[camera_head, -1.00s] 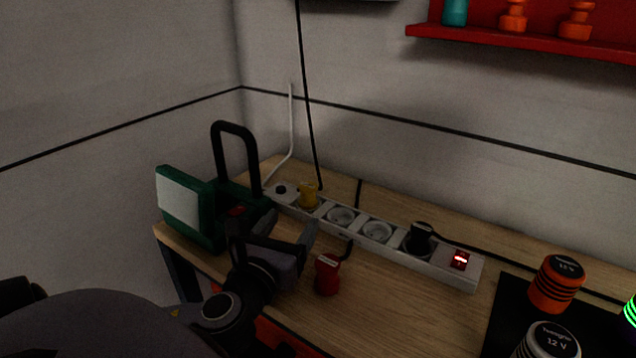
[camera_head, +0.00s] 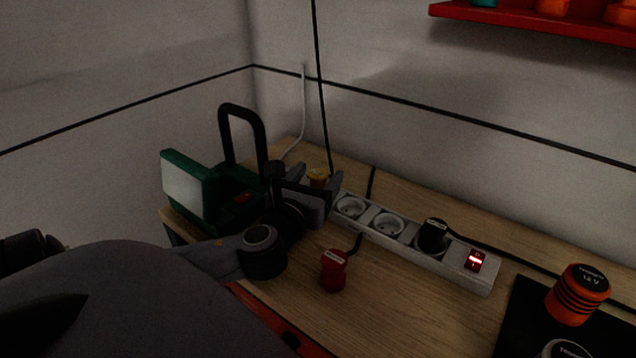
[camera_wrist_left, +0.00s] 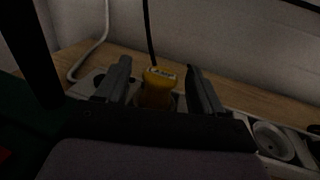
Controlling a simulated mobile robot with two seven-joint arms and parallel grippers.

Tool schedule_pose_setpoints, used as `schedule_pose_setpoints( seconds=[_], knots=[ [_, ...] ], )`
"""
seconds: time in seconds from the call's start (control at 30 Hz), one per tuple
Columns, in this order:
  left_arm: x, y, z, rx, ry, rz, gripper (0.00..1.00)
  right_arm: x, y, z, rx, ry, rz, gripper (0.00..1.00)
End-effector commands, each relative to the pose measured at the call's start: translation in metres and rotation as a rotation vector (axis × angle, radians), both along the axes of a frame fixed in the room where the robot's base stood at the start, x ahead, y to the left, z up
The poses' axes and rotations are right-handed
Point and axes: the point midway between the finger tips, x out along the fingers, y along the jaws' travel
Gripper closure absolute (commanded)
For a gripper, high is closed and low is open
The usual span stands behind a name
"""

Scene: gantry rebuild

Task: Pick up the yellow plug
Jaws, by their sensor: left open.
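The yellow plug (camera_head: 318,177) sits in the power strip (camera_head: 404,251) near its left end, with a black cable rising behind it. In the left wrist view the yellow plug (camera_wrist_left: 157,88) stands between the two fingers of my left gripper (camera_wrist_left: 160,84). The fingers are apart, with a gap on each side of the plug. In the head view my left gripper (camera_head: 308,182) reaches over the strip and hides most of the plug. My right gripper is not in view.
A green work lamp (camera_head: 196,190) with a black handle stands close to my left arm. A red plug (camera_head: 334,271) stands in front of the strip. A black plug (camera_head: 432,236) and a lit red switch (camera_head: 474,260) are on the strip. An orange cylinder (camera_head: 578,294) is at right.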

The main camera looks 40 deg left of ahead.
Motion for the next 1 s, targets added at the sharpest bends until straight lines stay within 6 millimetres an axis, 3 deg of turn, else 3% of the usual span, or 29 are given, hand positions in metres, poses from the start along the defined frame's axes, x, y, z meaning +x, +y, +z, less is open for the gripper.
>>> schedule_pose_setpoints(
  seconds=[0.33,0.5,0.53,0.83,1.0],
  knots=[
    [0.007,0.002,0.0,0.0,0.0,0.0,0.32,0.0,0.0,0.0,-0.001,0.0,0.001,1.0],
    [0.006,0.002,0.0,0.0,0.0,0.0,0.87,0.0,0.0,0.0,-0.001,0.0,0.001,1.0],
    [0.006,0.002,0.0,0.0,0.0,0.0,0.94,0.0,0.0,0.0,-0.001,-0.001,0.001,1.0],
    [0.006,0.002,0.002,0.0,-0.001,0.0,0.94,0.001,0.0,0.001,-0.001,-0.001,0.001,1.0],
    [0.007,0.002,0.014,0.0,-0.004,-0.001,0.94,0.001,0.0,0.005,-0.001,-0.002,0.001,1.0]
  ],
)
